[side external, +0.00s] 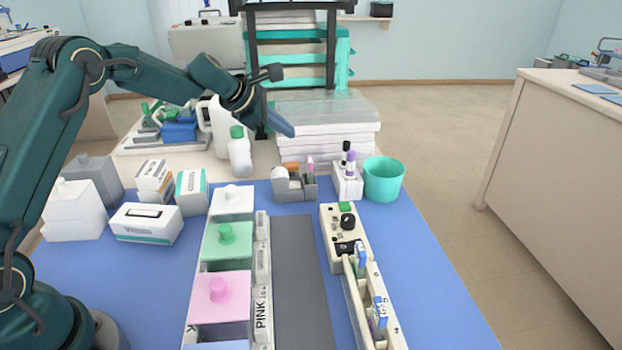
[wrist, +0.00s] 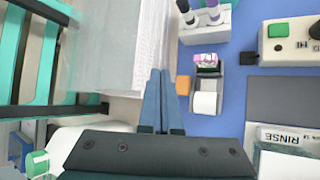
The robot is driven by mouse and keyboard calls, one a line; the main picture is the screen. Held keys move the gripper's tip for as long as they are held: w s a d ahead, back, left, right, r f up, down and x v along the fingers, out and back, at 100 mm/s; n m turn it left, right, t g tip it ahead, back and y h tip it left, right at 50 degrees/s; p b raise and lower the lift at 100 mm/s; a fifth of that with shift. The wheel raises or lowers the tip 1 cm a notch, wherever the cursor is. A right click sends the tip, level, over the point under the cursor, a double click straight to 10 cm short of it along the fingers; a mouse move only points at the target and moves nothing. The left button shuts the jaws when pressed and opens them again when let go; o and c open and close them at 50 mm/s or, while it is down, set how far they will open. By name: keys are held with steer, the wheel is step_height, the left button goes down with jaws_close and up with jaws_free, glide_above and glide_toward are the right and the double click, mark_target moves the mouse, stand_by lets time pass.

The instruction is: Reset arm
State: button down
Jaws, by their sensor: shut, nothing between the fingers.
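My gripper (side external: 283,127) is raised above the back of the blue mat, in front of the stack of papers. In the wrist view its two blue fingers (wrist: 157,88) lie side by side, shut with nothing between them. The staining row on the mat has a white-lidded jar (side external: 232,200), a green-lidded jar (side external: 227,240) and a pink-lidded jar (side external: 220,292). A cream control box (side external: 343,236) with a green button stands right of the dark grey strip. In front of it a long cream slide rack (side external: 352,305) holds slides with blue-marked ends.
A tape dispenser (side external: 294,185), a pen holder (side external: 346,184) and a teal cup (side external: 384,180) stand along the mat's back. A white bottle (side external: 239,155) and the paper stack (side external: 330,135) are near my gripper. The dark grey strip (side external: 300,270) is bare.

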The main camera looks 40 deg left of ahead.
steer(key=s+d+r+m+t, duration=0.25)
steer(key=d+r, duration=0.25)
steer(key=r, duration=0.6)
steer(key=s+d+r+m+g+h, duration=0.1)
steer(key=s+d+r+m, duration=0.1)
steer(key=s+d+m, duration=0.3)
steer(key=s+d+r+m+g, duration=0.1)
steer(key=s+d+r+m, duration=0.1)
steer(key=s, duration=0.4)
steer(key=s+f+m+g+y, duration=0.1)
steer(key=s+f+m, duration=0.3)
steer(key=s, duration=0.3)
steer(key=s+a+f+m+g, duration=0.1)
steer(key=s+f+m, duration=0.2)
steer(key=s+m, duration=0.3)
steer(key=s+a+f+m+g+y, duration=0.1)
steer(key=s+f+m, duration=0.3)
steer(key=s, duration=0.4)
steer(key=shift+f+m+g+y, duration=0.35)
steer(key=shift+m+g, duration=0.1)
steer(key=shift+m, duration=0.4)
